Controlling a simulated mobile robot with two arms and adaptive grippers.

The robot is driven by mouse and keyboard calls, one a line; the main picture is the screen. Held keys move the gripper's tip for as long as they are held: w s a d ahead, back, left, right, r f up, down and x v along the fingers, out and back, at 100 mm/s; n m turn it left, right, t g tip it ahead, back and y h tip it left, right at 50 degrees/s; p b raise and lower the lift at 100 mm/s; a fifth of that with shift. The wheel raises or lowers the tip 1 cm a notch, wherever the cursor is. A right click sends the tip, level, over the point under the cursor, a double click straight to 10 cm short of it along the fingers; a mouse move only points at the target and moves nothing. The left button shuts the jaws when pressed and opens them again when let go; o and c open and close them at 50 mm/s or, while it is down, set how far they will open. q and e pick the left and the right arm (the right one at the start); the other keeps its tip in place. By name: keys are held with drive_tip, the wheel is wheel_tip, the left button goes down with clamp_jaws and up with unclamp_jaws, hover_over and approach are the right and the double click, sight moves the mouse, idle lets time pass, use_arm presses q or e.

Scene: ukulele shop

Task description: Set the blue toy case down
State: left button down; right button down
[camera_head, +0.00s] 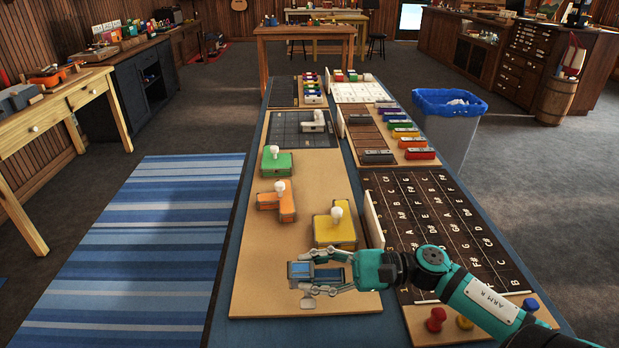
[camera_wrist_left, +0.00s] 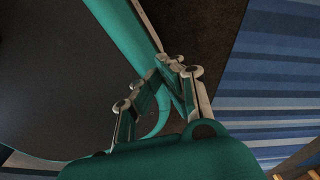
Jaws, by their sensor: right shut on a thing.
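The blue toy case (camera_head: 300,271) is at the near end of the tan board (camera_head: 262,225) in the head view. My right gripper (camera_head: 318,272) comes in from the right and is shut on the blue case, with fingers along its far and near sides. Whether the case touches the board or hangs just above it, I cannot tell. My left gripper (camera_wrist_left: 172,66) shows only in the left wrist view; its fingertips meet and hold nothing visible.
A yellow case (camera_head: 335,231), an orange case (camera_head: 276,203) and a green case (camera_head: 277,163) with white knobs stand farther along the board. A lettered dark board (camera_head: 440,215) lies to the right. The board's left part is bare. A blue-lined bin (camera_head: 449,125) stands beside the table.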

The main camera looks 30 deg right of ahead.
drive_tip(key=shift+a+r, duration=0.1)
drive_tip(key=shift+a, duration=0.15)
drive_tip(key=a+f+p, duration=0.1)
drive_tip(key=a, duration=0.4)
drive_tip(key=w+a+f+p, duration=0.1)
drive_tip(key=a+f+p, duration=0.1)
drive_tip(key=a, duration=0.3)
drive_tip(key=w+a+f+p, duration=0.1)
drive_tip(key=a+f+p, duration=0.1)
drive_tip(key=a, duration=0.3)
drive_tip(key=shift+w+a, duration=0.25)
drive_tip(key=shift+f, duration=0.1)
drive_tip(key=shift+f, duration=0.1)
drive_tip(key=c, duration=1)
unclamp_jaws()
